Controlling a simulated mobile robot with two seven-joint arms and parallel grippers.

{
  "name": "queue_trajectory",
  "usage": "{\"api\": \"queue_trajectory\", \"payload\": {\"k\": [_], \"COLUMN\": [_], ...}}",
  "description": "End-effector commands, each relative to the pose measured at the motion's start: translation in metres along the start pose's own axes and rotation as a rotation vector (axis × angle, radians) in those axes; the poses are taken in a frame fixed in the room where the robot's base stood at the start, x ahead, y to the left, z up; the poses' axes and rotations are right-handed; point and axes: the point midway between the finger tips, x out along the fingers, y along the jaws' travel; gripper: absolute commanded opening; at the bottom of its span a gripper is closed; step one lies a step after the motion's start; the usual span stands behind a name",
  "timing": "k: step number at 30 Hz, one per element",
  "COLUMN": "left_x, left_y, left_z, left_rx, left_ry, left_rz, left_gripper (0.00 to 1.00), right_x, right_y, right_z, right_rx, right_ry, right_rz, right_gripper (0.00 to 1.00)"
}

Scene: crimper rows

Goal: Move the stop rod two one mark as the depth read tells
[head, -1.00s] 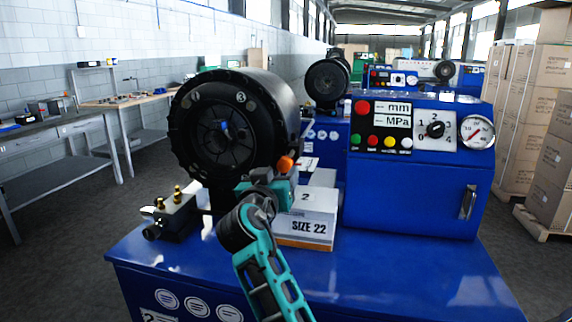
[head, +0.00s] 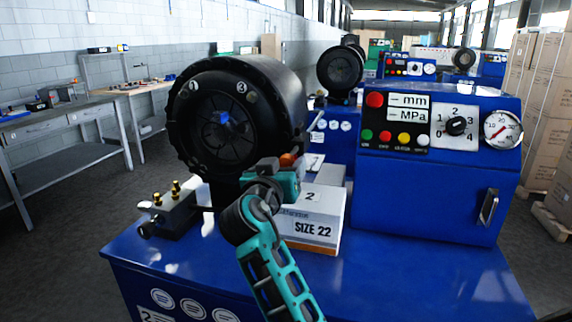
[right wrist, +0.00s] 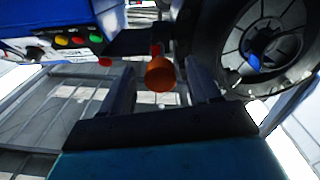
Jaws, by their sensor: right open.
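The blue crimper carries a round black crimping head (head: 225,120) with a blue piece at its centre. An orange knob (head: 289,160), which seems to be the stop rod's end, sits at the head's lower right. My right gripper (head: 287,170) is at the knob, partly covering it. In the right wrist view the knob (right wrist: 160,74) lies between the two open fingers (right wrist: 157,88), with a gap on each side. The rod behind it is mostly hidden, and I cannot make out marks. The display (head: 408,107) shows dashes beside mm and MPa. My left gripper is out of view.
A box marked SIZE 22 (head: 312,228) stands on the blue bench (head: 350,285) just below my right gripper. A valve block with brass fittings (head: 170,213) is at left. The control cabinet (head: 430,195) stands at right. More crimpers stand behind.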

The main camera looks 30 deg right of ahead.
Motion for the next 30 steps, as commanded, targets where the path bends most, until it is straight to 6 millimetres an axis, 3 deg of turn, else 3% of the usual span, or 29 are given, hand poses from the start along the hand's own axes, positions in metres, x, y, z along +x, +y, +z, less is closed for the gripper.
{"api": "queue_trajectory", "payload": {"k": [9,27,30], "left_x": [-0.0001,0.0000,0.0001], "left_y": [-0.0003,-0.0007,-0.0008], "left_z": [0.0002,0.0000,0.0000], "left_rx": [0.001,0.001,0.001], "left_ry": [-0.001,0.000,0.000], "left_rz": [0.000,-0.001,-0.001], "left_gripper": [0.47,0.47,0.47], "right_x": [-0.0003,-0.0001,-0.0001], "right_y": [-0.0001,0.0000,0.0000], "right_z": [0.0002,0.0001,0.0001], "right_rx": [0.000,0.000,0.000], "right_ry": [0.000,0.000,0.000], "right_rz": [0.000,0.000,0.000], "right_gripper": [0.59,0.02,0.00]}}
